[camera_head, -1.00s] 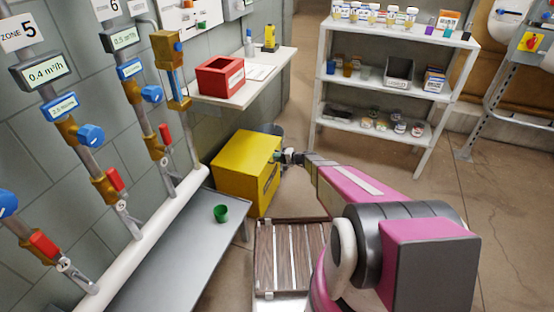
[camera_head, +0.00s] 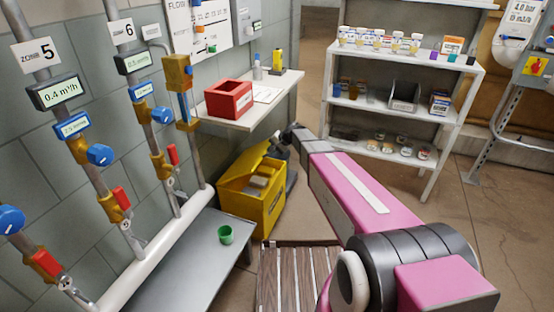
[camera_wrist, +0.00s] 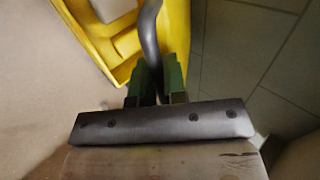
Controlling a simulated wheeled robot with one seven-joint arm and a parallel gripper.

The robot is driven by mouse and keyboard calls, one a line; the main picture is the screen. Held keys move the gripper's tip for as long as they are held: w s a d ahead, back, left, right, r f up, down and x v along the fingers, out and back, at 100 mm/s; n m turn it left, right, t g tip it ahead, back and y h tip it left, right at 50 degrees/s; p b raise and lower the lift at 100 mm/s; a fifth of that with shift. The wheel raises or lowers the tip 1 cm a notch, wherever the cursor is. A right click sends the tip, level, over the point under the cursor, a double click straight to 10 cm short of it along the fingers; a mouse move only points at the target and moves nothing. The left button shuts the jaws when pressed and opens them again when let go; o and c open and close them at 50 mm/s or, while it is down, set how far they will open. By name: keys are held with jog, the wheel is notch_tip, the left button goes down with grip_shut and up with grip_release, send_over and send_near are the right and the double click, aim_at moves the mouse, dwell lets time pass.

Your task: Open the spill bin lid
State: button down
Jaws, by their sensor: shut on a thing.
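The yellow spill bin (camera_head: 268,208) stands on the floor beyond the end of the grey bench in the head view. Its lid (camera_head: 245,164) is tilted up, and pale contents show inside. In the wrist view, the yellow bin and lid (camera_wrist: 178,25) fill the top, with a white item in the opening. My gripper (camera_wrist: 156,84) is shut on the dark curved lid handle (camera_wrist: 149,35), which runs between its green fingers. In the head view, my arm's end is at the lid's upper right, and the fingers cannot be made out.
A wall shelf with a red box (camera_head: 229,98) is above the bin. A white rack (camera_head: 400,110) with bottles and boxes stands behind. A grey bench (camera_head: 195,265) with a green cup (camera_head: 226,235) and a slatted wooden platform (camera_head: 297,280) are in front. Pipes with valves line the left wall.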

jog(key=shift+w+a+r, duration=0.2)
jog(key=shift+a+r, duration=0.35)
jog(key=shift+r, duration=0.1)
jog(key=shift+w+a+r, duration=0.25)
jog(key=shift+a+r, duration=0.3)
jog(key=shift+r, duration=0.05)
jog(key=shift+w+a+r, duration=0.2)
jog(key=shift+a+r, duration=0.35)
jog(key=shift+r, duration=0.1)
jog(key=c, duration=1.2)
grip_release()
jog(key=v, duration=1.1)
jog(key=shift+a, duration=0.15)
